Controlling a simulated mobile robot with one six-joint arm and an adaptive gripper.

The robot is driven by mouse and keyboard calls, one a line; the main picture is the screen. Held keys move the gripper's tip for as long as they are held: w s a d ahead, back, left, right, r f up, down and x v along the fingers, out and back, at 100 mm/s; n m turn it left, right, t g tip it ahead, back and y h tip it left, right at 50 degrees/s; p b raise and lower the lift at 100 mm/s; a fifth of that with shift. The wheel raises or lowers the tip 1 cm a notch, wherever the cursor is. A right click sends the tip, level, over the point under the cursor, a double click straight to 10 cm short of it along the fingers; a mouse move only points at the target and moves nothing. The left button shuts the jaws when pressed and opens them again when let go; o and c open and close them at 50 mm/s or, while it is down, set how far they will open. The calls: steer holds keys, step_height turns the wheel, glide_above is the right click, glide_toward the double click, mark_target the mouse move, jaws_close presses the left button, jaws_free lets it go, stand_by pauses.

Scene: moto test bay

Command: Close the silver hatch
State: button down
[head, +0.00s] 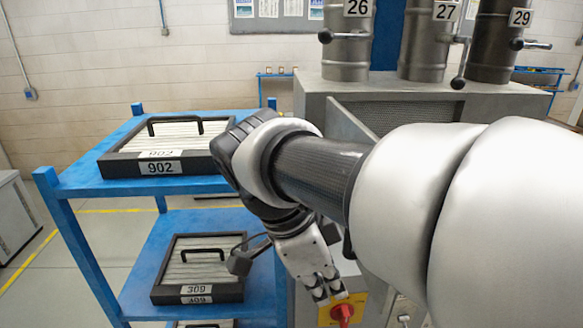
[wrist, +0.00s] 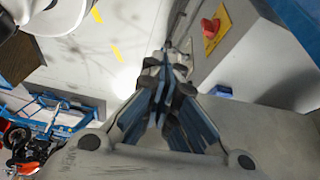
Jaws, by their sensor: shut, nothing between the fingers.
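A grey metal panel (head: 350,122), which looks like the silver hatch, stands out at an angle from the front of the grey cabinet (head: 400,88) in the head view. It appears open, with a dark mesh area (head: 405,116) beside it. My arm hides its lower part and much of the cabinet front. My gripper (head: 328,290) is shut and empty, pointing down just above a red rotary switch (head: 343,312) on a yellow plate. In the wrist view the closed fingers (wrist: 166,75) are in the middle, apart from the switch (wrist: 211,28). I cannot clearly identify the hatch there.
A blue shelf rack (head: 85,185) stands left of the cabinet, close to my gripper. It holds black-framed filter boxes, one labelled 902 (head: 160,166) on top. Metal cylinders numbered 26 (head: 347,50), 27 and 29 stand on the cabinet.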

steer(key=d+f+p, duration=0.1)
steer(key=d+f, duration=0.2)
steer(key=d, duration=0.2)
steer(key=shift+w+d, duration=0.15)
steer(key=shift+w, duration=0.05)
steer(key=shift+f, duration=0.1)
